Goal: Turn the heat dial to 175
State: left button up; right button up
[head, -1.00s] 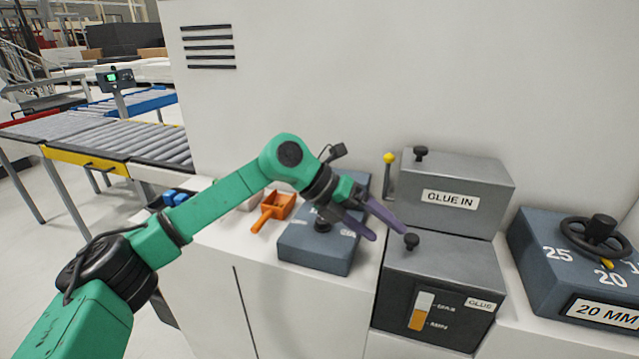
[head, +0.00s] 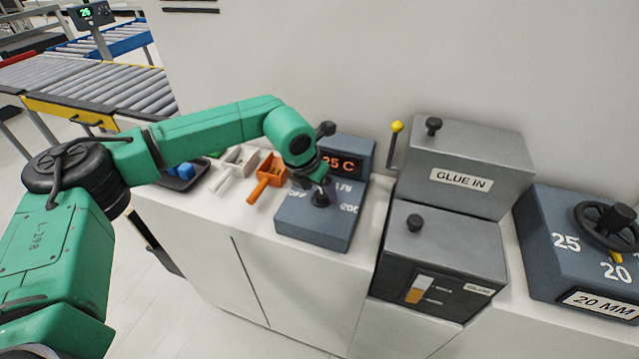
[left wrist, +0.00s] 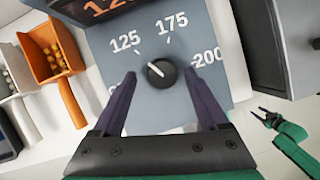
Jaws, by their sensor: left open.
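The heat dial is a round black knob (left wrist: 162,73) on a blue-grey box (head: 318,236) with white marks for 125, 175 and 200. Its pale pointer line leans up-left, toward 125. The orange display (head: 340,163) at the back of the box shows "25 C", its left part hidden by my arm. My left gripper (head: 322,192) is over the box, pointing down. In the left wrist view its purple fingers are open, one on each side of the knob; I cannot tell if they touch it. A green arm with a dark gripper (left wrist: 265,117) shows small at the right there, apparently my right one.
Orange (head: 268,178) and white (head: 235,168) scoops lie left of the box. A grey GLUE IN box (head: 470,150), a yellow-tipped lever (head: 397,128) and a lower glue box (head: 445,250) stand close on the right. A 20 MM handwheel unit (head: 560,240) is further right.

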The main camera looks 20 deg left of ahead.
pick_arm(q)
jog(key=shift+d+f, duration=0.1)
jog(key=shift+f, duration=0.15)
jog(key=shift+c, duration=0.3)
grip_shut()
jog(key=shift+f, duration=0.1)
pick_arm(e)
jog(key=shift+s, duration=0.5)
jog(key=shift+f, duration=0.1)
